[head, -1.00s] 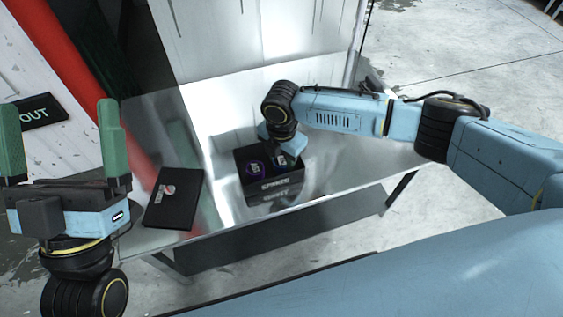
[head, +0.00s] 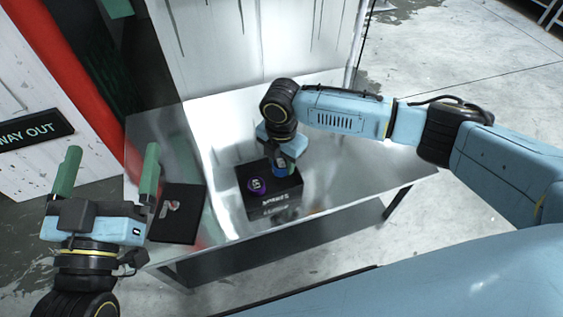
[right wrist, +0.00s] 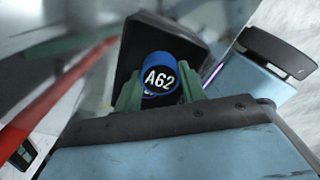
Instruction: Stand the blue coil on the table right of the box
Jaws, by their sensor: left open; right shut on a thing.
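The blue coil (head: 280,168) is between the fingers of my right gripper (head: 288,157), at the top of the black box (head: 271,208). Some of its blue side shows above the box; I cannot tell whether it is fully clear. In the right wrist view the coil (right wrist: 158,68) shows a dark end marked A62 between two green fingers (right wrist: 158,92). A purple-rimmed coil (head: 257,186) sits in the box's left part.
The shiny metal table (head: 345,165) has bare room right of the box. A black panel (head: 176,222) with a small grey and red item lies left of the box. A white wall panel with a WAY OUT sign (head: 35,130) stands at the far left.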

